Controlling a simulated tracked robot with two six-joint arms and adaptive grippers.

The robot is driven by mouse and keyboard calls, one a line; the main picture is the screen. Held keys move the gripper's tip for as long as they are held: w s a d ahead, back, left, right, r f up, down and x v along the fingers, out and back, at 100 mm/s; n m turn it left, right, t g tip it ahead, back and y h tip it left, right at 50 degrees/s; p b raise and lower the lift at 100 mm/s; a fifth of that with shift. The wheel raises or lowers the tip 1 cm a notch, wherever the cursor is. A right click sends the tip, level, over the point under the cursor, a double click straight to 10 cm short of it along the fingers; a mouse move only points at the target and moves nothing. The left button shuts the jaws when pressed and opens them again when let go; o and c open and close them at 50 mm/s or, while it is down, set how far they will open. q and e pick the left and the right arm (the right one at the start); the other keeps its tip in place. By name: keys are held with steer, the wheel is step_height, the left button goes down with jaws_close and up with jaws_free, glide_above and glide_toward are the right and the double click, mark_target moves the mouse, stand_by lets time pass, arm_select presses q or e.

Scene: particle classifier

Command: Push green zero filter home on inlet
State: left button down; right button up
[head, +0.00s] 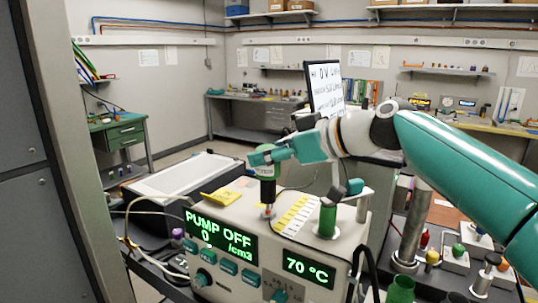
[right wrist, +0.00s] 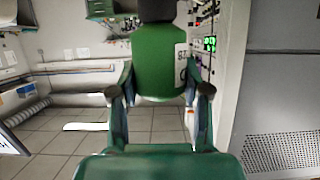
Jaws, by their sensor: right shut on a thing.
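The green zero filter (head: 267,173) stands upright over the top of the particle classifier (head: 222,262), with a dark lower part under its green body. That lower part reaches down to the inlet (head: 267,213); I cannot tell how far it is seated. My right gripper (head: 266,157) comes in from the right and is shut around the filter's upper part. In the right wrist view the filter (right wrist: 160,62) is a green cylinder with a white label, between the two fingers. My left gripper is in neither view.
The display reads PUMP OFF and 0 /cm3; another reads 70 °C. Another green cylinder (head: 327,219) stands on the classifier's right side. A yellow pad (head: 221,197) lies on top at the left. Several small bottles and fittings crowd the bench at the right.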

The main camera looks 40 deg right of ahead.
stand_by(0.6)
steer(key=shift+f+b, duration=0.8)
steer(key=shift+b, duration=0.2)
steer(key=o, duration=1.4)
steer(key=shift+c, duration=0.2)
steer(key=shift+r, duration=5)
